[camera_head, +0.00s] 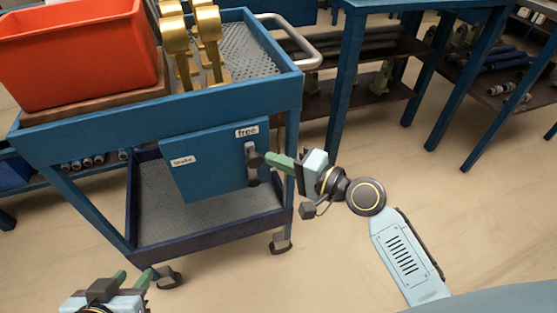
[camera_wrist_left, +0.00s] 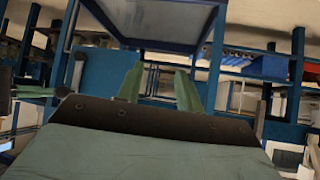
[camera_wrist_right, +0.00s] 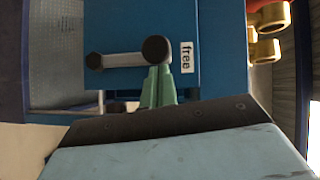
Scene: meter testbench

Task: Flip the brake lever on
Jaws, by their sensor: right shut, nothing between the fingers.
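The brake lever is a grey bar with a dark round knob (camera_head: 256,160) on a blue panel (camera_head: 205,165) on the cart's side. In the right wrist view, the bar (camera_wrist_right: 122,60) runs from a smaller dark end to the knob (camera_wrist_right: 155,48), which is beside the "free" label (camera_wrist_right: 187,57). The "brake" label (camera_head: 183,161) is further left on the panel. My right gripper (camera_head: 270,160) is shut and empty, its fingertips at the knob; I cannot tell whether they touch it. My left gripper (camera_head: 132,277) is open and empty, low in front of the cart.
The blue cart (camera_head: 70,131) carries an orange bin (camera_head: 75,55) and gold fittings (camera_head: 208,25) on top. A grey handle (camera_head: 300,45) sticks out at its right. Blue workbenches (camera_head: 345,75) stand behind. The floor right of the cart is clear.

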